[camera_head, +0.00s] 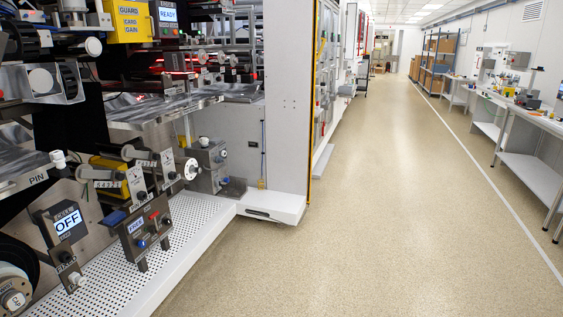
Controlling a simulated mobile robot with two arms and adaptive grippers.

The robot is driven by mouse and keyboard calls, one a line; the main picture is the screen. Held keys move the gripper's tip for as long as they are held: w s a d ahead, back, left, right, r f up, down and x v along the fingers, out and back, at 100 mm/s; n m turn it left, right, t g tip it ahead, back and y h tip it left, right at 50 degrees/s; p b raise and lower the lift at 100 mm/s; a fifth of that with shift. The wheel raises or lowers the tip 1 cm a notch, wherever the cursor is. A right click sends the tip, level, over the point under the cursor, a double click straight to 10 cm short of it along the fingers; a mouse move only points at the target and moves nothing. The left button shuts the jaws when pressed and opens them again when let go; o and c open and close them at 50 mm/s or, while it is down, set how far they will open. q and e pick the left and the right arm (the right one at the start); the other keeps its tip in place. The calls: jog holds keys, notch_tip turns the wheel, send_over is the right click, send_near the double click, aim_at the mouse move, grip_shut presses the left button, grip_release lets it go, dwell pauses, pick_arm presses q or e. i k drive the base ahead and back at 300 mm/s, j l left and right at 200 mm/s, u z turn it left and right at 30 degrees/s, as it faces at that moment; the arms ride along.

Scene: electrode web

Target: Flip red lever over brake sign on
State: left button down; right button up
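A grey control box (146,229) stands on posts low on the machine at the left. It carries a small lit display (136,225) whose word looks like FREE, a small red part (154,214) at its upper right, and a blue knob (141,244) below. The red part may be the red lever, but its shape and position are too small to tell. I cannot read a brake sign in this view. A box with a lit OFF display (68,223) stands to its left. Neither of my grippers is in view.
A perforated white base plate (185,222) runs under the machine's front. A white ledge (272,207) juts out beyond it. The speckled floor (350,220) of the aisle is clear. White workbenches (525,170) line the right wall, and shelves with boxes (437,60) stand farther back.

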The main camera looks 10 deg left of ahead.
aim_at(152, 216)
jog(key=i+j+u, duration=0.15)
jog(key=i+u, duration=0.3)
jog(key=i, duration=0.2)
jog(key=i+l+u, duration=0.1)
jog(key=i+u, duration=0.35)
jog(key=i, duration=0.2)
jog(key=i+j+z, duration=0.15)
jog(key=i, duration=0.3)
jog(key=i+j+z, duration=0.15)
jog(key=i, duration=0.3)
jog(key=i+j+z, duration=0.15)
jog(key=i+j, duration=0.25)
jog(key=i, duration=0.05)
